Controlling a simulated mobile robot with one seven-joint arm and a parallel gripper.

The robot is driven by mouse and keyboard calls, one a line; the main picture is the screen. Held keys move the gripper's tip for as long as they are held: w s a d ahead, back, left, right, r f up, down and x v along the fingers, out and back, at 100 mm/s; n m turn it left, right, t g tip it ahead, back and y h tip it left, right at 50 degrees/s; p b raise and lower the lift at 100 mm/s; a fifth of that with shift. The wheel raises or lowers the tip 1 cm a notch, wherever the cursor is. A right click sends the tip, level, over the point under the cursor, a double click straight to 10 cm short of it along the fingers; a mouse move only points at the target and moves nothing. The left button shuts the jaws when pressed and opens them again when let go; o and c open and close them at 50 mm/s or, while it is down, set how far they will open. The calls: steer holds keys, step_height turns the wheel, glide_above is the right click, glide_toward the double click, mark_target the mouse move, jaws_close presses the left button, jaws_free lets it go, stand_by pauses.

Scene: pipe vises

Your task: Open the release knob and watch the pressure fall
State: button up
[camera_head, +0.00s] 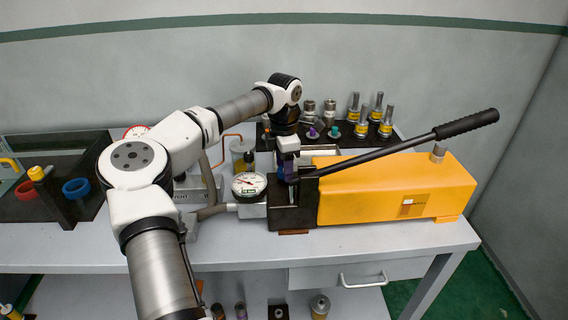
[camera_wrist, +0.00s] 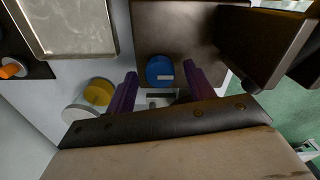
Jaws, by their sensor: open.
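The yellow hand pump (camera_head: 400,188) lies on the grey bench, with a black block (camera_head: 292,212) at its left end and a long black-gripped lever (camera_head: 400,148) rising to the right. A round white pressure gauge (camera_head: 249,184) sits left of the block; its needle is too small to read exactly. My gripper (camera_head: 288,175) points down over the block. In the wrist view a blue round knob (camera_wrist: 160,71) with a pale mark sits at the dark block. My open gripper's purple fingers (camera_wrist: 160,78) stand on either side of the knob, with gaps visible; I cannot tell their height relative to it.
A dark rack (camera_head: 398,134) with several metal fittings stands behind the pump. A dark tray (camera_head: 22,208) with a red and a blue ring is at the left. A jar (camera_head: 241,154) stands behind the gauge. The lever slants up close to my gripper's right.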

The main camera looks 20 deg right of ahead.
steer(key=c, duration=1)
steer(key=n+b, duration=0.1)
steer(key=n, duration=0.2)
steer(key=shift+n, duration=0.4)
steer(key=n+b, duration=0.1)
steer(key=n, duration=0.3)
steer(key=shift+n, duration=0.3)
steer(key=n+b, duration=0.1)
steer(key=n, duration=0.3)
steer(key=shift+n+b, duration=0.4)
steer(key=shift+n, duration=1.4)
